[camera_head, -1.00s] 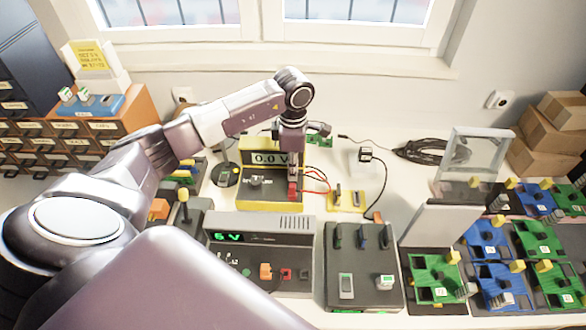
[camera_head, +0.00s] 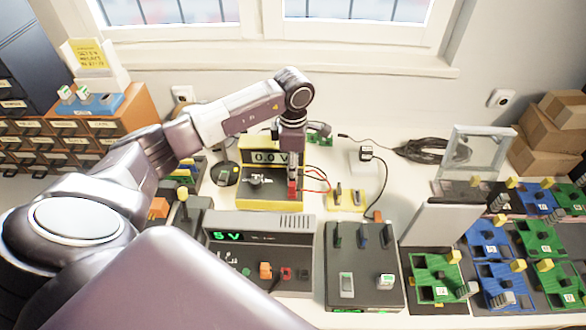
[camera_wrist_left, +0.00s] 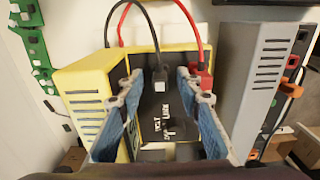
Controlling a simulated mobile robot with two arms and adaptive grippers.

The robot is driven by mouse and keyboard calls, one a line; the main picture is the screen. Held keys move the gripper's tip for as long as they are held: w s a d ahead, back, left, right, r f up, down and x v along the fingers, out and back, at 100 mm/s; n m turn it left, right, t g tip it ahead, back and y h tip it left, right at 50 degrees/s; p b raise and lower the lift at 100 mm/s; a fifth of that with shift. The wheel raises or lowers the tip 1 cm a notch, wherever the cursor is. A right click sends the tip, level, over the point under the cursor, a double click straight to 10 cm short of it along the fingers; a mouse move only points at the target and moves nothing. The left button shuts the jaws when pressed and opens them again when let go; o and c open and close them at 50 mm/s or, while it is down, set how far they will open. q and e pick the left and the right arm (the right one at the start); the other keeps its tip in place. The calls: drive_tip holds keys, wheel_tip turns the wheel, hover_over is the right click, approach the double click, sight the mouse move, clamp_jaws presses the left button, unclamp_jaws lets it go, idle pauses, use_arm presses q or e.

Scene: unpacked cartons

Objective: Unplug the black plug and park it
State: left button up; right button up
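The yellow meter (camera_head: 268,203) with a "0.0 V" display stands on the bench below the window. It also shows in the left wrist view (camera_wrist_left: 88,82). There the black plug (camera_wrist_left: 159,82) on a black cable sits at the meter's dark panel, beside the red plug (camera_wrist_left: 199,78) on a red cable. My left gripper (camera_wrist_left: 160,90) is open, with one blue-padded finger on each side of the black plug and a visible gap on both sides. In the head view my left gripper (camera_head: 291,172) hangs over the meter and hides the black plug.
A yellow holder (camera_head: 345,202) with grey upright pieces stands right of the meter. A grey power supply (camera_head: 262,238) reading "5 V" stands in front. A dark box (camera_head: 362,270) and green and blue boards (camera_head: 490,240) fill the right.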

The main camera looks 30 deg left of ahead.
use_arm(q)
wheel_tip(320, 180, up, 12)
idle(0.5)
